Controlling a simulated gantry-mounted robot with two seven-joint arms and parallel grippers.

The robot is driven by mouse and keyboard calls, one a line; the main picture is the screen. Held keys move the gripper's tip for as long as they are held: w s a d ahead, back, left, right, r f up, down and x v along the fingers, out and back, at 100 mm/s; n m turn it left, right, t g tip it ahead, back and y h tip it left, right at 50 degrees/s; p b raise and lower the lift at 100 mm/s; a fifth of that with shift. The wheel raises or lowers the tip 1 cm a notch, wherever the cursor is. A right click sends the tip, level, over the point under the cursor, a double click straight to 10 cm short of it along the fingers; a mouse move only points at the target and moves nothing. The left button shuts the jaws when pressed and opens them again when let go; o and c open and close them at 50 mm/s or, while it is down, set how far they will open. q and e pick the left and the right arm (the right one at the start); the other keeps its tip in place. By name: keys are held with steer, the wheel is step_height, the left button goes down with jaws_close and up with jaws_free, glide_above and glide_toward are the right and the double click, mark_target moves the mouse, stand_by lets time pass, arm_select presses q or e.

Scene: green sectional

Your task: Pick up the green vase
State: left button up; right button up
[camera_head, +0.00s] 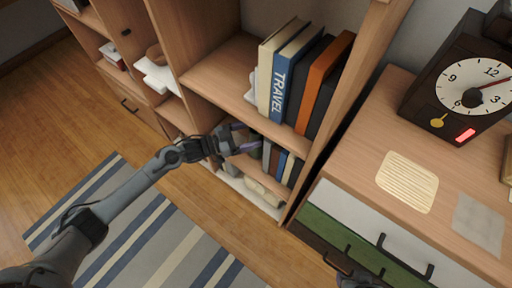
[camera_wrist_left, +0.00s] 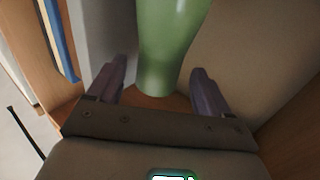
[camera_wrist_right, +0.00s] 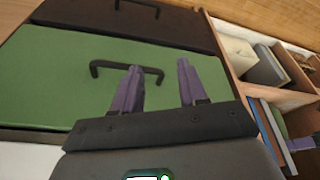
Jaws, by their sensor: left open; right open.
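The green vase (camera_wrist_left: 168,45) stands upright on a wooden shelf in the left wrist view, its top cut off by the frame. My left gripper (camera_wrist_left: 160,72) is open, with its purple fingers on either side of the vase's lower part in that picture. I see gaps at both fingers. In the head view my left gripper (camera_head: 244,137) reaches into the lower shelf of the bookcase, and the vase is mostly hidden there. My right gripper (camera_wrist_right: 160,77) is open and empty in front of a green drawer front in the right wrist view.
The bookcase's upper shelf holds several upright books (camera_head: 290,82) above my left gripper. More books (camera_head: 284,166) stand to its right on the lower shelf. A dresser (camera_head: 385,215) with a clock (camera_head: 462,90) is at the right. A striped rug (camera_head: 185,240) lies on the floor.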

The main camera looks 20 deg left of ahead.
arm_select(q)
steer(key=shift+b+x, duration=0.3)
steer(key=shift+x, duration=1.1)
steer(key=shift+s, duration=0.1)
jaws_close()
steer(key=shift+r, duration=0.1)
